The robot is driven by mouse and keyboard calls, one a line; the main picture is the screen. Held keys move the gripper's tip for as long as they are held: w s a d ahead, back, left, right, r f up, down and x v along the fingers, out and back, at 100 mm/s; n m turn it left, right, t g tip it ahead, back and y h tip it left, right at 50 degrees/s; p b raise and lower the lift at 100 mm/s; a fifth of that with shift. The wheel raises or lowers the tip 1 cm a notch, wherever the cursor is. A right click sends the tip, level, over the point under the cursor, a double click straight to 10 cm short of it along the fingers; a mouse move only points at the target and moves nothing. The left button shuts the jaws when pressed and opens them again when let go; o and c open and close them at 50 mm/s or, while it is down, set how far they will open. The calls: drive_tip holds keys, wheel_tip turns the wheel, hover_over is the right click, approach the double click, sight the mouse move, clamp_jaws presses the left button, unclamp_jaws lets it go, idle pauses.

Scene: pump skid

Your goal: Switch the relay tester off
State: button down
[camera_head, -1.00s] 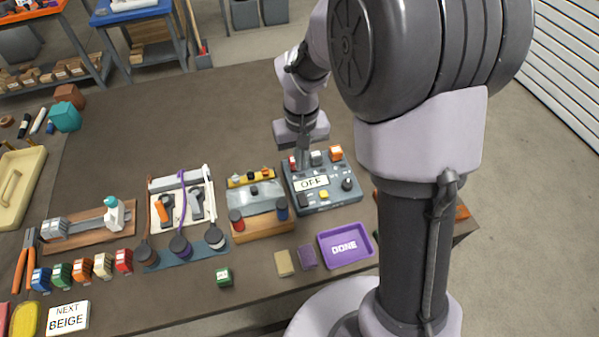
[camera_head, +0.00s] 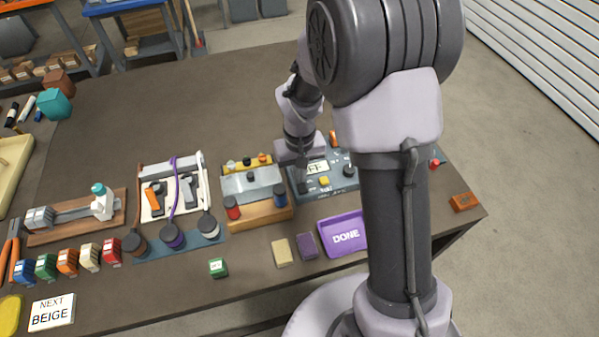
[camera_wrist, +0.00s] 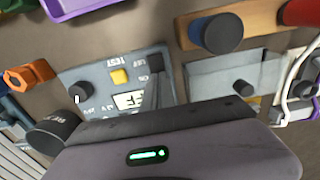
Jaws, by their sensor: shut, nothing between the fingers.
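The relay tester (camera_head: 335,187) is a blue-grey box on the bench, partly hidden behind my arm and gripper in the head view. Its white display (camera_head: 318,168) shows "FF", with the left part covered; the display also shows upside down in the wrist view (camera_wrist: 130,99). It has a yellow button (camera_wrist: 119,76), a black knob (camera_wrist: 80,92) and a black square control (camera_wrist: 155,62). My gripper (camera_wrist: 155,78) is shut and empty, pointing down over the tester beside the display. Its tips are close to the black control; I cannot tell whether they touch.
A wooden-based fixture (camera_head: 262,214) with red and blue knobs stands just left of the tester. A purple DONE tray (camera_head: 343,236) lies in front, with beige (camera_head: 282,252) and purple (camera_head: 307,246) blocks beside it.

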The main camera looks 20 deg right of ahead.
sight(301, 186)
drive_tip(key=shift+f, duration=0.2)
drive_tip(key=shift+s+r, duration=0.25)
drive_tip(key=shift+s, duration=0.5)
wheel_tip(301, 186, up, 14)
drive_tip(key=p, duration=0.7)
